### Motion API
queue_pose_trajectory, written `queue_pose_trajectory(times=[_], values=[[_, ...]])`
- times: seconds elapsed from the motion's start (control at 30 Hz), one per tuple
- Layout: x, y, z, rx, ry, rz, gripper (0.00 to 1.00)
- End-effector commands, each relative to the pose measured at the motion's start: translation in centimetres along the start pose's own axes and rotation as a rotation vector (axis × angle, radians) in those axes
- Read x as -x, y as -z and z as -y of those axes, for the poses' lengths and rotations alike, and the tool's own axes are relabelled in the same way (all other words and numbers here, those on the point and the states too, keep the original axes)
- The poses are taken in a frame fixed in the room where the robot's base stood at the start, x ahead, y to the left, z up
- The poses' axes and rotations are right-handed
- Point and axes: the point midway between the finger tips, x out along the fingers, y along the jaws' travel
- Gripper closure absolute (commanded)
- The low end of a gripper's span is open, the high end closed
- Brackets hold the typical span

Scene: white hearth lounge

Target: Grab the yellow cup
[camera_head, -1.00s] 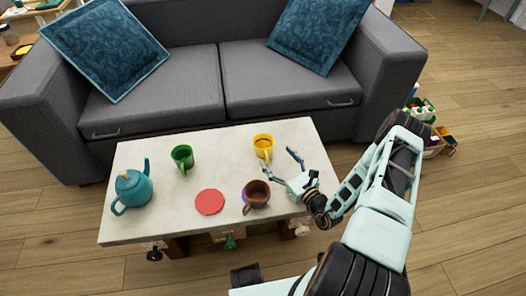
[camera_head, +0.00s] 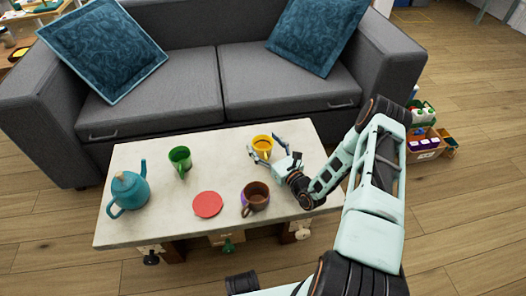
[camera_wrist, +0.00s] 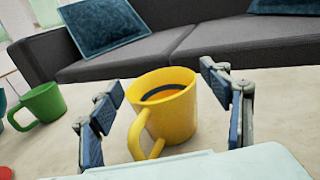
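The yellow cup (camera_head: 262,142) stands upright on the light table (camera_head: 150,222), near its back edge and right of the middle. In the wrist view the yellow cup (camera_wrist: 172,108) sits between the two spread fingers, its handle toward me. My gripper (camera_head: 267,150) is open, with a finger on each side of the cup. In the wrist view my gripper (camera_wrist: 165,115) shows gaps on both sides of the cup, and the fingers do not appear to touch it.
A brown cup (camera_head: 256,196) stands close in front of my gripper. A red disc (camera_head: 207,204), a green cup (camera_head: 180,158) and a teal teapot (camera_head: 130,192) are further left on the table. A grey sofa (camera_head: 160,100) stands behind the table.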

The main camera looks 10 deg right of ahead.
Motion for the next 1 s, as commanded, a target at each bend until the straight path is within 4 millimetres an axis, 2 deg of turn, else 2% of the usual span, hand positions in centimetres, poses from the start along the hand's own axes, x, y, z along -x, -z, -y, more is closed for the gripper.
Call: queue_pose_trajectory(times=[0.07,0.37,0.73,0.93,1.0], values=[[0.0,0.0,0.0,0.000,0.000,0.000,0.40],[0.0,0.0,0.0,0.000,0.000,0.000,0.73],[0.0,-0.7,0.0,0.000,0.000,0.002,0.75],[0.0,-3.5,0.1,0.000,0.001,0.002,0.75],[0.5,-4.8,-0.9,-0.003,0.000,0.001,0.75]])
